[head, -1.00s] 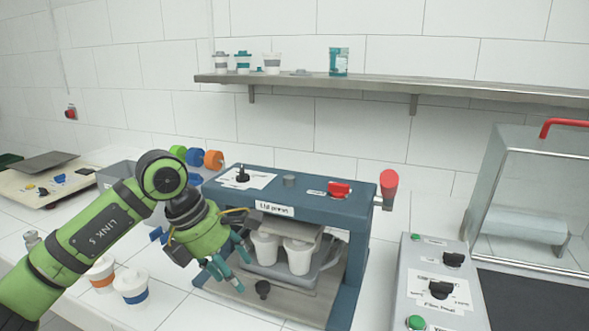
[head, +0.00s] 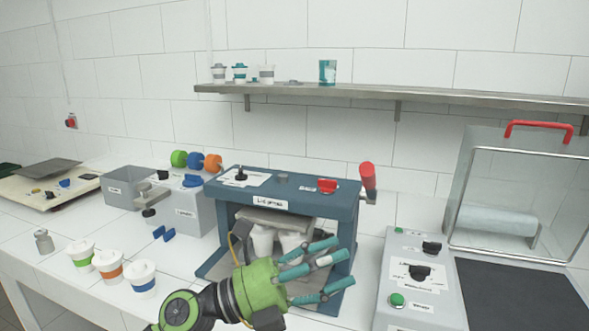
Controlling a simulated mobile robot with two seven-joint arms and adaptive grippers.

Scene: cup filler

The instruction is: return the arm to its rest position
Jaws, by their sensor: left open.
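My left gripper (head: 310,270) is open, its teal fingers spread and pointing right, with nothing between them. It is in front of the blue lid press (head: 290,190) and hides part of its lower opening. My green and black arm comes up from the bottom edge. Two white cups (head: 264,240) stand inside the press under its plate, partly hidden by the gripper. My right gripper is not in view.
Three lidded cups with green, orange and blue bands (head: 141,278) stand at the left front of the counter. A grey control box (head: 415,285) and a clear-covered film machine (head: 520,200) are at the right. A shelf (head: 400,97) runs along the wall.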

